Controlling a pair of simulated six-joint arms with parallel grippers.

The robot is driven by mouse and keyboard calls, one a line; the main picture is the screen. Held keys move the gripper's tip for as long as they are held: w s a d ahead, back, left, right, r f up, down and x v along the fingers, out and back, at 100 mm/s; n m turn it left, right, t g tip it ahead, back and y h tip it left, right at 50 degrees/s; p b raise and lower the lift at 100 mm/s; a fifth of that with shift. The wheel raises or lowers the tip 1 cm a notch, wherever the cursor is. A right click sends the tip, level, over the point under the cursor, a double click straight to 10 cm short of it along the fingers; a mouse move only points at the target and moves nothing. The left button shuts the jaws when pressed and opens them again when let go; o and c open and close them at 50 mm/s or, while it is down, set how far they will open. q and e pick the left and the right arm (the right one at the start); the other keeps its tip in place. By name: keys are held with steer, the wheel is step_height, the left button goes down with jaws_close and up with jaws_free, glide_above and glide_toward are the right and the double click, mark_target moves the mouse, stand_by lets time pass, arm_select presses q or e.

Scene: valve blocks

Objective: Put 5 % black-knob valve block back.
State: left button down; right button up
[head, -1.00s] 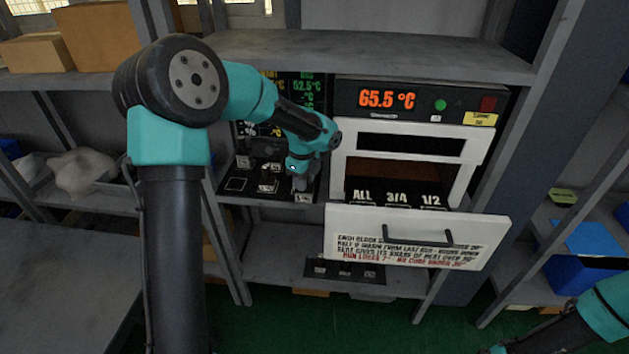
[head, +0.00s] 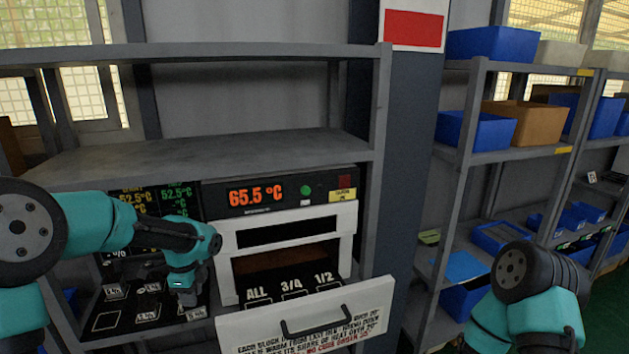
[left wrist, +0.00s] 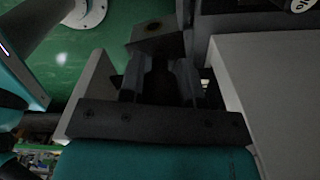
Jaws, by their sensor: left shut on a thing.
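My left gripper (head: 187,297) points down over the right part of a black board with white-labelled places (head: 110,321), just left of the heater box. In the left wrist view its fingers (left wrist: 160,75) are shut on a dark grey block (left wrist: 153,42) with a dark part between the fingers. I take this to be the valve block; its knob colour and percentage cannot be read. Whether it touches the board cannot be told. My right arm shows at the lower right, but its gripper is out of view.
The heater box (head: 340,222) reads 65.5 °C. Its white drawer (head: 262,332) is pulled out, beside places marked ALL, 3/4 and 1/2. A grey shelf (head: 130,160) hangs above the board. A dark upright (head: 408,160) and shelves with blue bins (head: 475,130) stand right.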

arm_select(q)
steer(key=s+d+r+n, duration=0.1)
steer(key=d+r+n, duration=0.9)
steer(key=n, duration=0.7)
steer(key=shift+d, duration=1.5)
steer(key=shift+s+r, duration=0.1)
